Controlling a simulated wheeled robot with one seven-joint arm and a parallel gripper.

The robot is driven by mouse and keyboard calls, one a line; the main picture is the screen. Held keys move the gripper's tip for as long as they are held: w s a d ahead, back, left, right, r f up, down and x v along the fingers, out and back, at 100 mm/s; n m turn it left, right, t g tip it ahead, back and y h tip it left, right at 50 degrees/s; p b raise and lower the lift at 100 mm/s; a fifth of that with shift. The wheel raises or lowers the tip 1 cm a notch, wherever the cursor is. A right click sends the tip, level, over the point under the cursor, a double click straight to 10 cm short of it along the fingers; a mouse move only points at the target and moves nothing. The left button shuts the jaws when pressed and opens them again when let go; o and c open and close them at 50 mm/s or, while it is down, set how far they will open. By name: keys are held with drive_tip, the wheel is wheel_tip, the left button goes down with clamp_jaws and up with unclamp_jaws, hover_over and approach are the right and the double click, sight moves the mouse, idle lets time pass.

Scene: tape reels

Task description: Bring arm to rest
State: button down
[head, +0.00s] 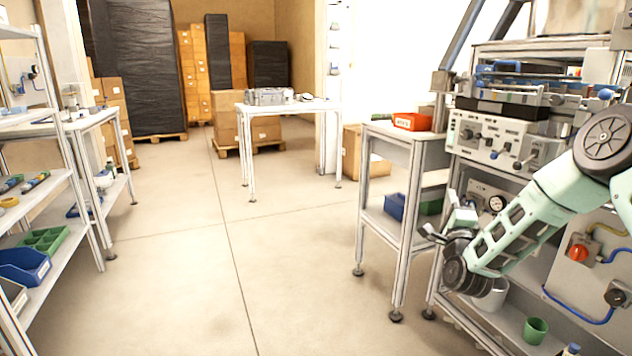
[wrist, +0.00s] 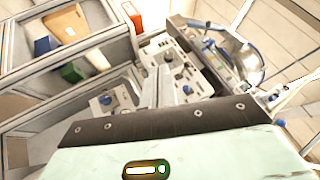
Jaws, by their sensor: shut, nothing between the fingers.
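My arm (head: 528,217) reaches in from the right edge of the head view, bent, with its wrist low in front of the machine bench. My gripper (head: 430,232) is at its end, pointing left near the right side of the small side table (head: 386,137). It is shut and holds nothing. In the wrist view, the pale green wrist body with its dark edge fills the bottom.
The machine (head: 497,133) with knobs and a gauge stands close behind my arm. An orange-red bin (head: 412,121) lies on the side table, a blue bin (head: 395,206) below. A green cup (head: 535,330) stands on the lower shelf. The middle floor (head: 230,260) is clear.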

drive_tip(key=s+a+n+g+y, duration=0.35)
drive_tip(key=a+n+y, duration=0.2)
drive_tip(key=a, duration=0.55)
drive_tip(key=s+a+n+g+y, duration=0.2)
drive_tip(key=a+n+g+y, duration=0.25)
drive_tip(key=a+n, duration=0.4)
drive_tip(key=s+a+f+n+g, duration=0.1)
drive_tip(key=s+a+n+g, duration=0.25)
drive_tip(key=s, duration=0.45)
drive_tip(key=s+a+f+n+g, duration=0.25)
drive_tip(key=s+a, duration=0.25)
drive_tip(key=s, duration=0.3)
drive_tip(key=s+d+r+n+g+h+p, duration=0.1)
drive_tip(key=s+d+n+g+h, duration=0.2)
drive_tip(key=s, duration=1)
drive_tip(key=s+d+r+n+g+h, duration=0.1)
drive_tip(key=s+d+n+g, duration=0.35)
drive_tip(key=s, duration=0.85)
wheel_tip(320, 180, up, 19)
drive_tip(key=a+n+p, duration=0.1)
drive_tip(key=p, duration=1.8)
drive_tip(key=shift+w+a+r+g, duration=0.15)
drive_tip(key=shift+w+a+g, duration=0.1)
drive_tip(key=shift+a+g, duration=0.15)
